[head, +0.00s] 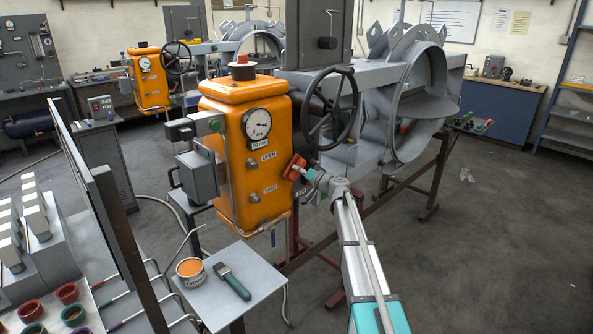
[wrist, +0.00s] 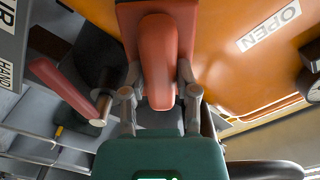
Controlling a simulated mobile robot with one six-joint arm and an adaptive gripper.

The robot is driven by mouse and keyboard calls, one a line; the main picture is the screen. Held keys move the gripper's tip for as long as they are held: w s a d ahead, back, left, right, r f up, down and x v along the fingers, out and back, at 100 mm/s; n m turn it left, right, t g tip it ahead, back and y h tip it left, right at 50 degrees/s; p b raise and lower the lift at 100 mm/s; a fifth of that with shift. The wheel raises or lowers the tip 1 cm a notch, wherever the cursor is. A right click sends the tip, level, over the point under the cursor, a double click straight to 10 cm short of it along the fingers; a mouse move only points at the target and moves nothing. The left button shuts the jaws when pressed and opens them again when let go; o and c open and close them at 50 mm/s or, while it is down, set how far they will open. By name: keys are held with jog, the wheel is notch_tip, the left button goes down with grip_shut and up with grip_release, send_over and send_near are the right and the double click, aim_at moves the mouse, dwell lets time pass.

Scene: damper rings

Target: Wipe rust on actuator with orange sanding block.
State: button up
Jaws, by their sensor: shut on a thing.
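The orange actuator (head: 224,190) stands in the middle of the head view, with a dial and OPEN and SHUT labels. Its orange surface (wrist: 225,45) fills the upper right of the wrist view. My gripper (head: 309,177) is at the actuator's right edge, below the handwheel. In the wrist view its fingers (wrist: 160,100) are shut on the raised grip of the red-orange sanding block (wrist: 158,50). The block (head: 294,167) is beside the actuator; I cannot tell whether it touches. No rust patch is clearly visible.
A dark handwheel (head: 333,108) sits just above my gripper. A red lever (wrist: 64,86) is left of the block. A small grey table (head: 258,283) holds an orange tin (head: 190,271) and a green-handled brush (head: 233,282).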

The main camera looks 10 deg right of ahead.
jog(key=shift+v, duration=1.95)
jog(key=shift+s+d, duration=0.1)
jog(key=shift+s, duration=0.05)
jog(key=v, duration=0.2)
jog(key=shift+s+d, duration=0.2)
jog(key=shift+s, duration=0.1)
